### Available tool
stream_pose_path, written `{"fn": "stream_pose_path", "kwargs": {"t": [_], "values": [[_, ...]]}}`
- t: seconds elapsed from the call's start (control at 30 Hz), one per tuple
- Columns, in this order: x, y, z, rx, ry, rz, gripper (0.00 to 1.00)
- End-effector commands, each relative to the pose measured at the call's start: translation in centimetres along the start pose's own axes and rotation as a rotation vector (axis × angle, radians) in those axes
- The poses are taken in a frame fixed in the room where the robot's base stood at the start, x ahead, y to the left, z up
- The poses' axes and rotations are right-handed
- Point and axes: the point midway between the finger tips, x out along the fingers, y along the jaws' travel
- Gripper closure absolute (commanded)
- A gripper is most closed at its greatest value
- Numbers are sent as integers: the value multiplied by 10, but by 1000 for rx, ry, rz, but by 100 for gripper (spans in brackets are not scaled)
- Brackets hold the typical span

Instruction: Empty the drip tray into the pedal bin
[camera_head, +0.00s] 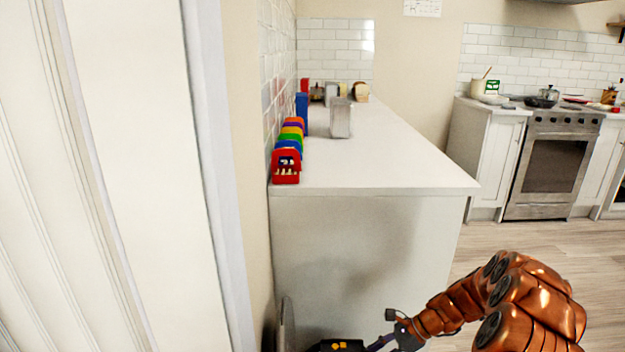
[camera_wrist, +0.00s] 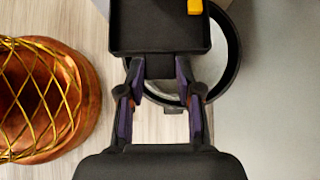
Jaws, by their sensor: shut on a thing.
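The drip tray is a shallow black rectangular tray (camera_wrist: 145,35) at the top of the wrist view. It holds a small yellow piece (camera_wrist: 195,6). My gripper (camera_wrist: 159,70) is shut on the tray's near edge. In the head view the tray (camera_head: 334,347) shows at the bottom edge with yellow bits in it, and my gripper (camera_head: 387,341) is at its right. The round pedal bin, with a dark rim (camera_wrist: 237,58), lies below the tray in the wrist view, partly hidden by it. A grey upright rounded piece (camera_head: 286,325) beside the wall looks like its lid, raised.
A white door (camera_head: 140,150) is at the left. Wooden floor (camera_head: 500,238) is open towards the oven (camera_head: 552,170).

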Motion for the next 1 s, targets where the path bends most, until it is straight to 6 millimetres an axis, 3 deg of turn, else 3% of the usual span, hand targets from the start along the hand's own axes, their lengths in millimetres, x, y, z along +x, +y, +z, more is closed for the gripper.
{"fn": "stream_pose_path", "kwargs": {"t": [1.0], "values": [[33, -45, -23, 0, -1, 0, 100]]}}
